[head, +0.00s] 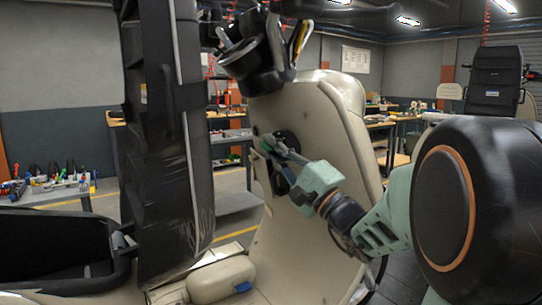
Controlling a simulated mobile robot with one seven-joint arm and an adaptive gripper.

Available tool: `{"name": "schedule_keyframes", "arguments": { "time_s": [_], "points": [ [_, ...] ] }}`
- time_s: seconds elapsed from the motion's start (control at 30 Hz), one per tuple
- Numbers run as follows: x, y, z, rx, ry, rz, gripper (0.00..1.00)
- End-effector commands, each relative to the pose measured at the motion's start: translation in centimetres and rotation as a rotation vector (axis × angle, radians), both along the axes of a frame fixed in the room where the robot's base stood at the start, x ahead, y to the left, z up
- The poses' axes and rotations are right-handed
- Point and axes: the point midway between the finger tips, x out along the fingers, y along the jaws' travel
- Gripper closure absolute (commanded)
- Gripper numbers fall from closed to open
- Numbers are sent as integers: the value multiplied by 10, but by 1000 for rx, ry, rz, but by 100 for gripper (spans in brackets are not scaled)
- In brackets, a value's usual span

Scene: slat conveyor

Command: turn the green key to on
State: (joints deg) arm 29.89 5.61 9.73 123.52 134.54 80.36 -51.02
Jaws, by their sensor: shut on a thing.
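The green key (266,146) shows as a small dark green patch beside a round black part on the beige upright panel (330,115). My gripper (274,150) reaches in from the right, with its fingertips at the key. Its fingers are shut on the key and hide most of it. The key's exact angle and any on or off marking are too small or covered to read.
A tall black padded column (165,150) stands left of the panel. Black parts (255,55) hang over the panel's top. A beige rounded block (221,280) lies below. A tool-covered bench (60,186) is at far left.

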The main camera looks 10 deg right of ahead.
Motion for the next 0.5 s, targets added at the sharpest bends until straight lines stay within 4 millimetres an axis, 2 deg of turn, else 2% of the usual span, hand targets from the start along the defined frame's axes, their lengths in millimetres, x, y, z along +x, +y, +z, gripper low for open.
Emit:
{"name": "schedule_keyframes", "arguments": {
  "time_s": [0.5],
  "points": [
    [0, 0, 0, 16, -37, -5, 100]
  ]
}}
